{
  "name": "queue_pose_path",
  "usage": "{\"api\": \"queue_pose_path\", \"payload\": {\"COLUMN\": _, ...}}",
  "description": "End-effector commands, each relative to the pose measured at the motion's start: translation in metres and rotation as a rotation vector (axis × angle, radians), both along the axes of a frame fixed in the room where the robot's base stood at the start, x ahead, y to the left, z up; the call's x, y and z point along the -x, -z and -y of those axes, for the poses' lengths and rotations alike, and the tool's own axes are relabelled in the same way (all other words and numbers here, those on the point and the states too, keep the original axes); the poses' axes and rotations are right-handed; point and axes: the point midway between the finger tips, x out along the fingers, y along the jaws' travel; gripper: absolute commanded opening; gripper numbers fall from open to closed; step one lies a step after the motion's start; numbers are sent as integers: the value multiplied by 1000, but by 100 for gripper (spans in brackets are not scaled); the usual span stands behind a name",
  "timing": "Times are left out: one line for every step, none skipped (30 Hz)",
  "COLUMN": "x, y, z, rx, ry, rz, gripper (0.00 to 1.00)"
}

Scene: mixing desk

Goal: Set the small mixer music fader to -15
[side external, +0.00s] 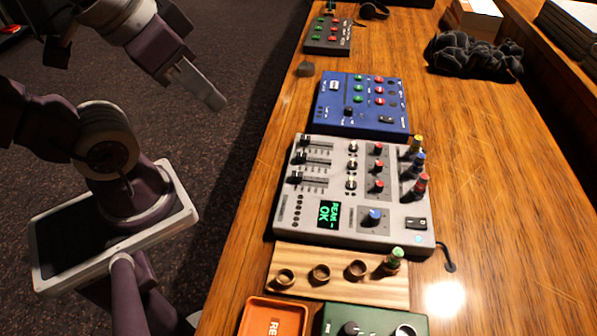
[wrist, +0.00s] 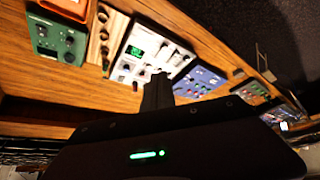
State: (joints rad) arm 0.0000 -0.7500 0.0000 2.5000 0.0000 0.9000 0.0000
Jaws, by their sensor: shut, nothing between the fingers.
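A light grey mixer (side external: 325,225) lies on the wooden desk, with a lit green display (side external: 328,213) reading what looks like "REAM - OK". Three black-capped faders (side external: 312,159) sit along its left part, all near the left end of their slots. Their labels are too small to read, so I cannot tell which is the music fader. The grey mixer (wrist: 150,52) also shows in the wrist view, beyond my fingers. My gripper (side external: 213,98) is shut and empty. It hangs over the dark floor left of the desk, apart from the mixer.
A blue box (side external: 345,125) with knobs and buttons stands behind the mixer, and a smaller dark box (side external: 318,47) is farther back.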

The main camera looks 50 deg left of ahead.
Motion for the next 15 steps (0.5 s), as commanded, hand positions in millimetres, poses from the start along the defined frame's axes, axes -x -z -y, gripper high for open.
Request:
{"api": "queue_pose_path", "payload": {"x": 0, "y": 0, "z": 0, "rx": 0, "ry": 0, "rz": 0, "gripper": 0}}
{"api": "queue_pose_path", "payload": {"x": 0, "y": 0, "z": 0, "rx": 0, "ry": 0, "rz": 0, "gripper": 0}}
{"api": "queue_pose_path", "payload": {"x": 0, "y": 0, "z": 0, "rx": 0, "ry": 0, "rz": 0, "gripper": 0}}
{"api": "queue_pose_path", "payload": {"x": 0, "y": 0, "z": 0, "rx": 0, "ry": 0, "rz": 0, "gripper": 0}}
{"api": "queue_pose_path", "payload": {"x": 0, "y": 0, "z": 0, "rx": 0, "ry": 0, "rz": 0, "gripper": 0}}
{"api": "queue_pose_path", "payload": {"x": 0, "y": 0, "z": 0, "rx": 0, "ry": 0, "rz": 0, "gripper": 0}}
{"api": "queue_pose_path", "payload": {"x": 0, "y": 0, "z": 0, "rx": 0, "ry": 0, "rz": 0, "gripper": 0}}
{"api": "queue_pose_path", "payload": {"x": 0, "y": 0, "z": 0, "rx": 0, "ry": 0, "rz": 0, "gripper": 0}}
{"api": "queue_pose_path", "payload": {"x": 0, "y": 0, "z": 0, "rx": 0, "ry": 0, "rz": 0, "gripper": 0}}
{"api": "queue_pose_path", "payload": {"x": 0, "y": 0, "z": 0, "rx": 0, "ry": 0, "rz": 0, "gripper": 0}}
{"api": "queue_pose_path", "payload": {"x": 0, "y": 0, "z": 0, "rx": 0, "ry": 0, "rz": 0, "gripper": 6}}
{"api": "queue_pose_path", "payload": {"x": -2, "y": 0, "z": 0, "rx": -4, "ry": 5, "rz": -4, "gripper": 14}}
{"api": "queue_pose_path", "payload": {"x": -4, "y": 1, "z": 0, "rx": -10, "ry": 12, "rz": -13, "gripper": 20}}
{"api": "queue_pose_path", "payload": {"x": -9, "y": 2, "z": -1, "rx": -19, "ry": 25, "rz": -27, "gripper": 26}}
{"api": "queue_pose_path", "payload": {"x": -19, "y": 5, "z": -2, "rx": -38, "ry": 54, "rz": -52, "gripper": 33}}
